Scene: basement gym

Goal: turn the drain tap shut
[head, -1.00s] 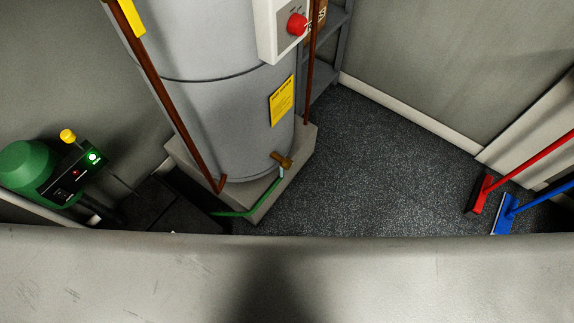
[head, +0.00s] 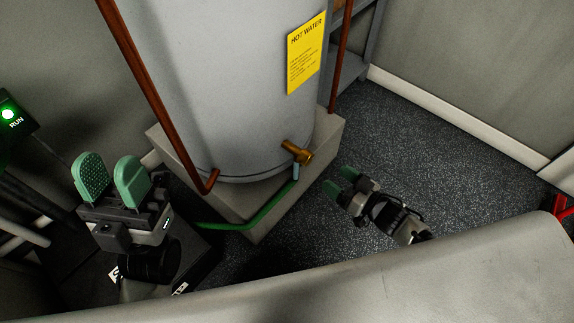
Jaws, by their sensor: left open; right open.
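The brass drain tap (head: 297,152) sticks out low on the front of the grey hot water tank (head: 225,90). A short pale spout below it meets a green hose (head: 255,217) that runs left along the plinth. My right gripper (head: 338,188) is open and empty, a little right of and below the tap in the picture, apart from it. My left gripper (head: 110,178) is open and empty at the left, with its green finger pads upward, well away from the tap.
The tank stands on a concrete plinth (head: 325,150). A copper pipe (head: 155,95) runs down the tank's left side, another (head: 341,60) behind its right. A yellow label (head: 305,55) is above the tap. Speckled floor (head: 430,150) is clear at right.

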